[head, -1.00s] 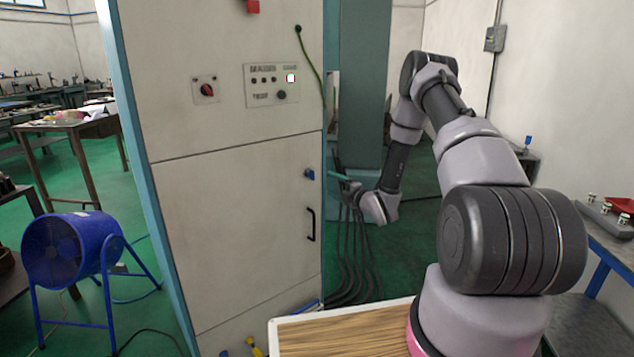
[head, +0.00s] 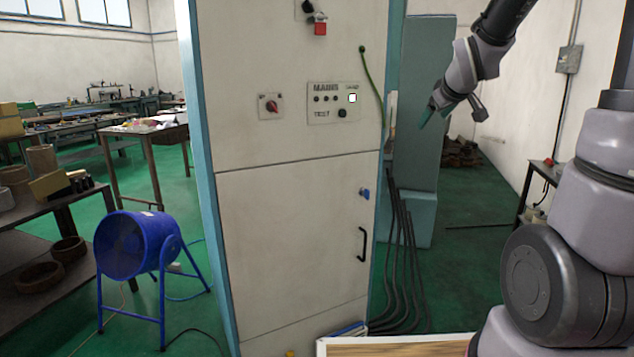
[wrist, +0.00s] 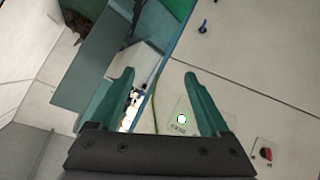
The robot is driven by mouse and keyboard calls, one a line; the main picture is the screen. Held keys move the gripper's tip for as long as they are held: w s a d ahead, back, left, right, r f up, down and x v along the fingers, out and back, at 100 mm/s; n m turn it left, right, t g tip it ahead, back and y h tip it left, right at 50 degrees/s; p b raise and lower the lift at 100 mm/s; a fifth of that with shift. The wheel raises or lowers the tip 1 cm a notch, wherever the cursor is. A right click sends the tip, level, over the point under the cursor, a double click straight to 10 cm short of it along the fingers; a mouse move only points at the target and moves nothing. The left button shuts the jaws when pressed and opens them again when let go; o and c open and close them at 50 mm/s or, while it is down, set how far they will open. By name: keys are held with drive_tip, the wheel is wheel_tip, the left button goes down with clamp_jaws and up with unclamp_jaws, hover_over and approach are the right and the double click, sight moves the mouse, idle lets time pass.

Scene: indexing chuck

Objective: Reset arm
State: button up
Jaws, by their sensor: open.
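My gripper (head: 430,114) is at the right of the pale cabinet (head: 290,230), at about the height of its control panel (head: 334,104). In the wrist view its two teal fingers (wrist: 159,78) are spread apart with nothing between them. The panel carries small dark knobs, a lit white square (head: 352,98) and the labels MAINS and TEST. A red rotary switch (head: 271,106) is left of the panel. In the wrist view the panel (wrist: 180,122) is partly behind the right finger, and the red switch (wrist: 266,153) is at lower right.
A green cable (head: 374,75) hangs down the cabinet's right part. A blue knob (head: 364,193) and black handle (head: 361,244) are on the lower door. Black hoses (head: 405,270) run to the floor. A blue fan (head: 140,245) stands left. A teal column (head: 420,180) rises behind.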

drive_tip(key=s+a+r+m+g, duration=0.1)
drive_tip(key=s+a+m, duration=0.1)
drive_tip(key=s, duration=0.7)
drive_tip(key=s+a+r+m+g+y, duration=0.1)
drive_tip(key=s+m, duration=0.3)
drive_tip(key=s, duration=0.5)
drive_tip(key=s+a+r+m+g+y, duration=0.1)
drive_tip(key=s+a+m, duration=0.1)
drive_tip(key=s, duration=0.6)
drive_tip(key=shift+s+a+r+m+g, duration=0.3)
drive_tip(key=shift+s+a+m+g, duration=0.1)
drive_tip(key=shift+m, duration=0.2)
